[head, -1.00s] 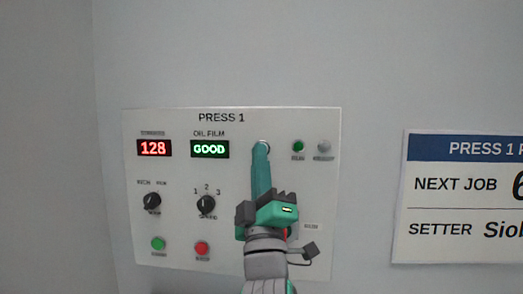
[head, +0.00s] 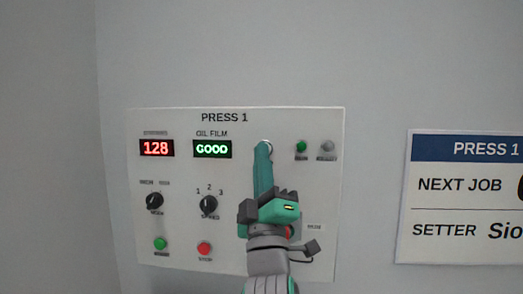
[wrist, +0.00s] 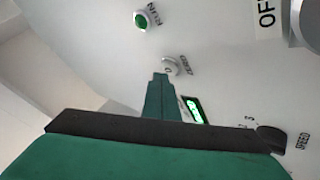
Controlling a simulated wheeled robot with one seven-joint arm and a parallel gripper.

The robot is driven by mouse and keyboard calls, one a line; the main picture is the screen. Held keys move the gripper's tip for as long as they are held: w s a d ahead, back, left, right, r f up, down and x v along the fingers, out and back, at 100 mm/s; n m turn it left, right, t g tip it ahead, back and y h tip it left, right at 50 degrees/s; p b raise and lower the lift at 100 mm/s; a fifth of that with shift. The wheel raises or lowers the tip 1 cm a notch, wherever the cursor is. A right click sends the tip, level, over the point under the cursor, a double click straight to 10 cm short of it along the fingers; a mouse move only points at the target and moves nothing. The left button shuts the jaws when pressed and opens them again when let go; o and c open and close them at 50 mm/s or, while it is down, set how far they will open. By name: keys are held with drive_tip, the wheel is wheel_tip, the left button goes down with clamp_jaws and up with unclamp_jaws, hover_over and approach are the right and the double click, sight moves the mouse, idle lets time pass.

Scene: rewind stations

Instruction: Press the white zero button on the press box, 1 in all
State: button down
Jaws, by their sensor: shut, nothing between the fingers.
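The press box (head: 180,180) is a white panel marked PRESS 1 on the wall in the head view. Its white zero button (wrist: 171,65), labelled ZERO, shows in the wrist view just beyond my fingertips. In the head view my fingers hide most of the button, and only a pale rim (head: 267,144) shows. My gripper (head: 264,149) is shut and empty, its green fingers pointing at the panel. In the wrist view the fingertips (wrist: 160,77) overlap the button's near edge. I cannot tell whether they touch it. The red display (head: 156,148) reads 128.
A green OIL FILM display (head: 212,149) reads GOOD. A green lamp (head: 301,146) and a grey one (head: 327,146) sit right of my fingertips. Two black knobs, a green button (head: 159,244) and a red button (head: 204,248) are lower left. A sign (head: 465,195) hangs at right.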

drive_tip(key=shift+d, duration=0.25)
drive_tip(key=shift+w+a, duration=0.1)
drive_tip(key=shift+w, duration=0.3)
idle(0.5)
drive_tip(key=shift+s, duration=0.85)
drive_tip(key=shift+s, duration=0.1)
drive_tip(key=shift+s+a, duration=0.2)
drive_tip(key=shift+s, duration=1)
drive_tip(key=shift+s+a, duration=0.2)
drive_tip(key=shift+s, duration=1)
